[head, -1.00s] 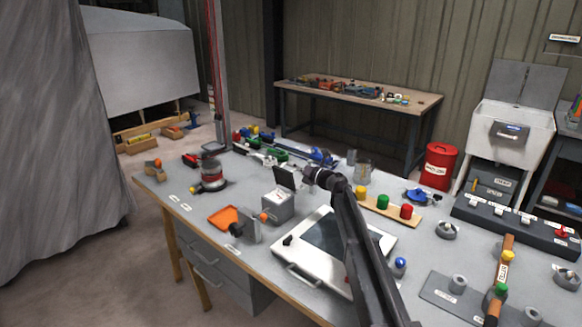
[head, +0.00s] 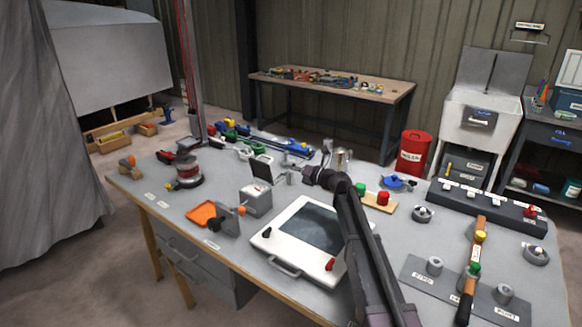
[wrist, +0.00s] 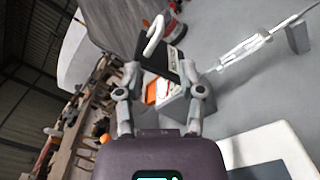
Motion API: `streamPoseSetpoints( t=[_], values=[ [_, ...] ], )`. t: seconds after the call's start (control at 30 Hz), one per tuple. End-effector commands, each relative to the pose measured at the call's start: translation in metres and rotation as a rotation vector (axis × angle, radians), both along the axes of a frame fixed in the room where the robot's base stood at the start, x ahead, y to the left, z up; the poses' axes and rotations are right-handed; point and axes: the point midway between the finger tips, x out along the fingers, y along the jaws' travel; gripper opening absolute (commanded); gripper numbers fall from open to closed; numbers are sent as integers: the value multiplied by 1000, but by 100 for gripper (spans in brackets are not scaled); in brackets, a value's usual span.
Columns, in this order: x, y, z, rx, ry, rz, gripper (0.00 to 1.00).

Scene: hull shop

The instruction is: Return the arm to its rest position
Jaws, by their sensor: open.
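My arm reaches over the workbench from the lower right. My gripper (head: 287,176) is open, with nothing seen between its fingers. In the head view it appears just right of the raised dark lid (head: 262,171) of a small grey box (head: 256,201). In the wrist view the two fingers (wrist: 163,85) are spread apart, with the dark lid and grey box (wrist: 172,106) beyond them. I cannot tell how far the fingers are from the lid.
A white case with a dark panel (head: 270,240) lies beside and partly behind my arm. An orange tray (head: 202,213), a round sander (head: 184,177), a wooden block with coloured pegs (head: 378,204) and a dark rack (head: 470,199) also occupy the bench. A red bin (head: 411,154) stands behind it.

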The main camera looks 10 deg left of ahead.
Motion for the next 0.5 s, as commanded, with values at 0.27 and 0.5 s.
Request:
streamPoseSetpoints(
  t=[0.27, 0.5],
  values=[
    [-3, -2, 0, -16, -17, 2, 50],
    [-27, -23, -8, -174, -185, 33, 50]
  ],
)
